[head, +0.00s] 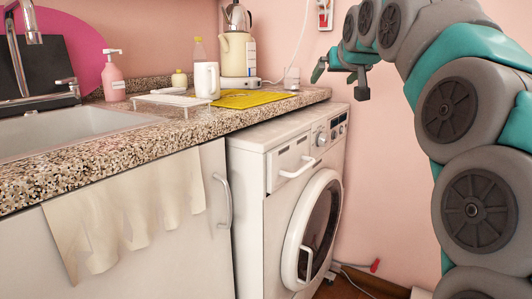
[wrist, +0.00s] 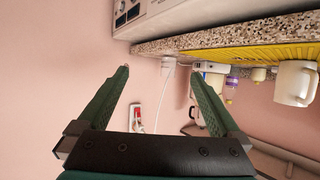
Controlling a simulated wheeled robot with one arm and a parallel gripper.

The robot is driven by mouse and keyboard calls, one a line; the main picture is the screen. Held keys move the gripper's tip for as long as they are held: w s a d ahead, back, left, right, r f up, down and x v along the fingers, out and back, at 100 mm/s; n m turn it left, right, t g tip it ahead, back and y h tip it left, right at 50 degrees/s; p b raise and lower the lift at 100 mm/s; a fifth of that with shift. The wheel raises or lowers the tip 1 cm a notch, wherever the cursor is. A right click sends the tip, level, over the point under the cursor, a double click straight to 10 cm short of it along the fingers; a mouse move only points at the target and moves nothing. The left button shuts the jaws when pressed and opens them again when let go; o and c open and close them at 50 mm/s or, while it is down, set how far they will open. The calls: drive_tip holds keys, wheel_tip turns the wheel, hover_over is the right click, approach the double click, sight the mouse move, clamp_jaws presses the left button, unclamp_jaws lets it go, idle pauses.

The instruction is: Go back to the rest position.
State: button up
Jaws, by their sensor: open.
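My gripper (head: 341,82) is at the end of my raised arm, at the upper right of the head view. It is in front of the pink wall, to the right of the counter's end. In the wrist view my gripper (wrist: 159,74) has its two green fingers spread wide. Nothing is between them, and the pink wall shows behind. The wrist picture looks turned over, with the counter (wrist: 220,35) along its top. No rest position is marked in either view.
The counter (head: 60,176) bears a yellow mat (head: 245,100), white mug (head: 207,80), kettle (head: 237,52), clear glass (head: 291,79) and pink soap bottle (head: 113,78). A washing machine (head: 268,200) stands under its right end. A cloth (head: 125,225) hangs in front. Cables lie on the floor.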

drive_tip(key=s+a+f+g+p, duration=0.2)
drive_tip(key=s+f+g+p, duration=0.6)
drive_tip(key=s+f, duration=2.15)
drive_tip(key=s+f+g+b, duration=0.1)
drive_tip(key=s+f+g, duration=0.2)
drive_tip(key=s, duration=0.5)
drive_tip(key=s+f+g+b, duration=0.1)
drive_tip(key=s+f+g, duration=0.2)
drive_tip(key=s, duration=0.6)
wheel_tip(320, 180, down, 3)
drive_tip(key=shift+d+r+m+g+h, duration=0.1)
drive_tip(key=shift+d+m+g+h, duration=0.2)
drive_tip(key=shift+d+g, duration=0.1)
